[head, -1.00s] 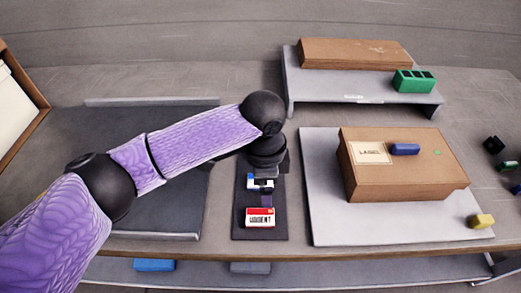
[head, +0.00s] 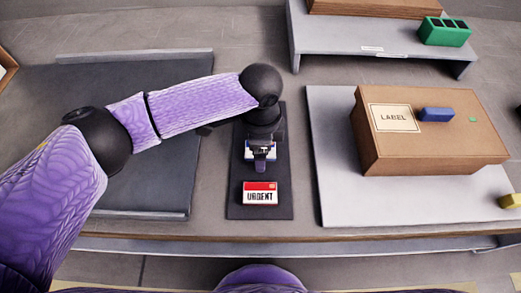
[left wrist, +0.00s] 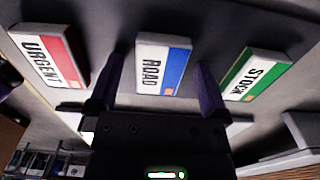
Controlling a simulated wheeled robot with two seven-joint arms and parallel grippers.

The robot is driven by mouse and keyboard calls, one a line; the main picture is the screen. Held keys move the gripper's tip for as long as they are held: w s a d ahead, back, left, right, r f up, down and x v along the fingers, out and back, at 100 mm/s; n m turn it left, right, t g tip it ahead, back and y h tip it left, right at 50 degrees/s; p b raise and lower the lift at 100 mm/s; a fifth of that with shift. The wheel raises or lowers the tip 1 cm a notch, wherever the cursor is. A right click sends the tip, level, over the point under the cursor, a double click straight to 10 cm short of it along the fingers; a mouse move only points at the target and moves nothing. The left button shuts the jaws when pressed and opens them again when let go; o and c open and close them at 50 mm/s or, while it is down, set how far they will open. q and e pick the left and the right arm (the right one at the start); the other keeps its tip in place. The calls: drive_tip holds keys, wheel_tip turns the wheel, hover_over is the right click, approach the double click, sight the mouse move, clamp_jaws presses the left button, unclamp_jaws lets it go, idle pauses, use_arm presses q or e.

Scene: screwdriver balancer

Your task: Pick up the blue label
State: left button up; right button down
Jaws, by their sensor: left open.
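The blue label (head: 249,155) is a small white block with a blue band, on the dark narrow tray (head: 234,195); in the head view my gripper partly covers it. In the left wrist view the blue label (left wrist: 163,65) reads ROAD and lies between the fingers, with a visible gap on each side. My left gripper (head: 261,160) is open and empty over it; its two fingers also show in the left wrist view (left wrist: 160,72). My right gripper is in neither view.
A red URGENT label (head: 260,194) lies in front of the blue one. A green STOCK label (left wrist: 256,75) is on its other side. A carton (head: 430,150) with a blue block (head: 437,114) stands on a pale board at right. A grey shelf (head: 380,45) stands behind.

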use_arm(q)
drive_tip(key=shift+r, duration=0.1)
clamp_jaws()
